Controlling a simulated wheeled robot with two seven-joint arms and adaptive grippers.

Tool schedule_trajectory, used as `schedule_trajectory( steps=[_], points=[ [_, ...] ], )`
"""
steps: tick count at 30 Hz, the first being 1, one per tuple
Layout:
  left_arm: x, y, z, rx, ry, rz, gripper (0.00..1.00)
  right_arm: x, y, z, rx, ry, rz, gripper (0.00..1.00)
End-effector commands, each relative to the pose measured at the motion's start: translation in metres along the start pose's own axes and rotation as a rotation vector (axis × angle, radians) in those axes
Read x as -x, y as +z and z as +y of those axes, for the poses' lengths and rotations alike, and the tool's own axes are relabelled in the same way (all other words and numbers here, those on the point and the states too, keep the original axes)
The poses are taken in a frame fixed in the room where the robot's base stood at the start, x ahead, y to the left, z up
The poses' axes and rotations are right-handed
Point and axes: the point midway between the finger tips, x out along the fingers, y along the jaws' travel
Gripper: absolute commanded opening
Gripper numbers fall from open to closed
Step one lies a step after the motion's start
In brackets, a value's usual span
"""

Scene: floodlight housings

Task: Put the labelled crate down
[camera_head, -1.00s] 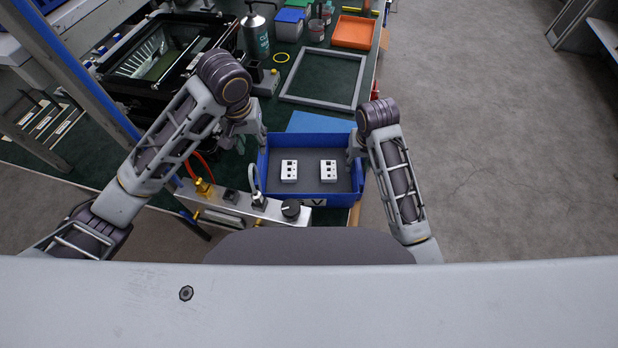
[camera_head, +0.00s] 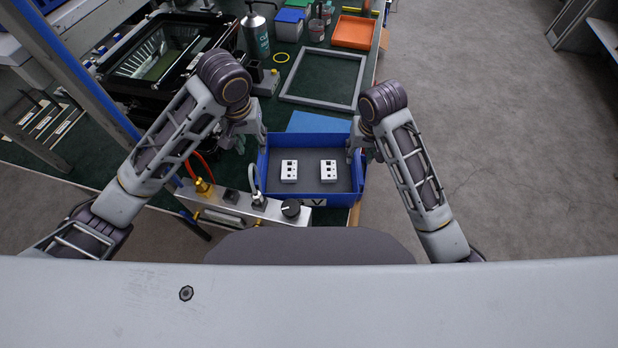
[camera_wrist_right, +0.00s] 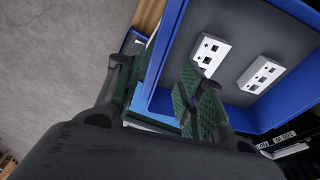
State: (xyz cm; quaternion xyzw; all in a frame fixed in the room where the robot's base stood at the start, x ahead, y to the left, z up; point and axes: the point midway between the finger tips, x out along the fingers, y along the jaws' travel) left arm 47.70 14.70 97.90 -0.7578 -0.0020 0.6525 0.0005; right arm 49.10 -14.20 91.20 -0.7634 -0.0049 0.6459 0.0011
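A silver control box (camera_head: 240,206) with a black knob stands left of the crate. A blue sheet (camera_head: 306,122) and a grey frame (camera_head: 323,80) lie beyond it. A black floodlight housing (camera_head: 165,55) is at the back left. An orange tray (camera_head: 354,32) is at the back. Right is open floor.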

Motion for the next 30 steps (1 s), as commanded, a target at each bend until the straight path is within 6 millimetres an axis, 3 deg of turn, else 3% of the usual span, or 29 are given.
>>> schedule_trajectory(
  steps=[13, 30],
  points=[
    [0.000, 0.000, 0.000, 0.000, 0.000, 0.000, 0.39, 0.009, 0.004, 0.005, -0.004, 0.012, -0.016, 0.39],
    [0.000, 0.000, 0.000, 0.000, 0.000, 0.000, 0.39, 0.040, 0.004, 0.004, -0.003, 0.012, -0.015, 0.39]
  ],
)
